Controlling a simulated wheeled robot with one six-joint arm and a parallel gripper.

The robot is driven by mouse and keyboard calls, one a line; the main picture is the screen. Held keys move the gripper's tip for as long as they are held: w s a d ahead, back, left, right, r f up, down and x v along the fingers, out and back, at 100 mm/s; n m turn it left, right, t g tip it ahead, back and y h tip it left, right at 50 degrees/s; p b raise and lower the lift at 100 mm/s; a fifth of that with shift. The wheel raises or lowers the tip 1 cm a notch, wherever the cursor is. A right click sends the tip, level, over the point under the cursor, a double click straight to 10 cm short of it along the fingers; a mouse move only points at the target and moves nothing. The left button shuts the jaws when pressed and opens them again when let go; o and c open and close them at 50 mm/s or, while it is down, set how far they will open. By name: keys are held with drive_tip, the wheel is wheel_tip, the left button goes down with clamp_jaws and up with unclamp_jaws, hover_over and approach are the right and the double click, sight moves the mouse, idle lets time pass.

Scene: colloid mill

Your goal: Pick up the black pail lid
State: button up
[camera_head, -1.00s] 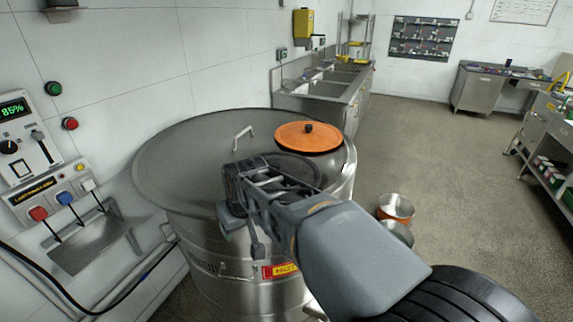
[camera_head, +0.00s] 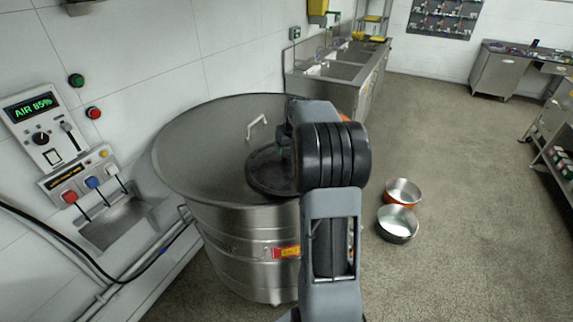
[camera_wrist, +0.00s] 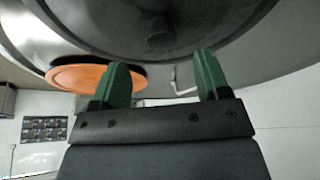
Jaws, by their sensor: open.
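The black pail lid (camera_head: 262,176) lies flat on top of the big steel vat, its right part hidden behind my arm in the head view. In the wrist view the black lid (camera_wrist: 100,20) fills the upper middle, with its dark round knob (camera_wrist: 160,38) just beyond my fingertips. My gripper (camera_wrist: 162,62) is open and empty, its two green fingers apart, pointing toward the lid. From these views I cannot tell whether the fingers touch the lid. My arm mostly hides the gripper in the head view.
The vat top (camera_head: 200,150) has a metal handle (camera_head: 257,125) behind the lid. An orange lid (camera_wrist: 80,78) lies beside the black one. An orange pail (camera_head: 403,197) and a black pail (camera_head: 397,232) stand on the floor at right. A control panel (camera_head: 45,135) is on the left wall.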

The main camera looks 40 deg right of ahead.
sight(287, 155)
drive_tip(key=shift+p+x, duration=1.15)
drive_tip(key=shift+x, duration=2.1)
drive_tip(key=shift+w+a, duration=0.1)
drive_tip(key=shift+c, duration=0.5)
drive_tip(key=c, duration=1)
drive_tip(key=shift+c, duration=0.4)
drive_tip(key=shift+r, duration=0.15)
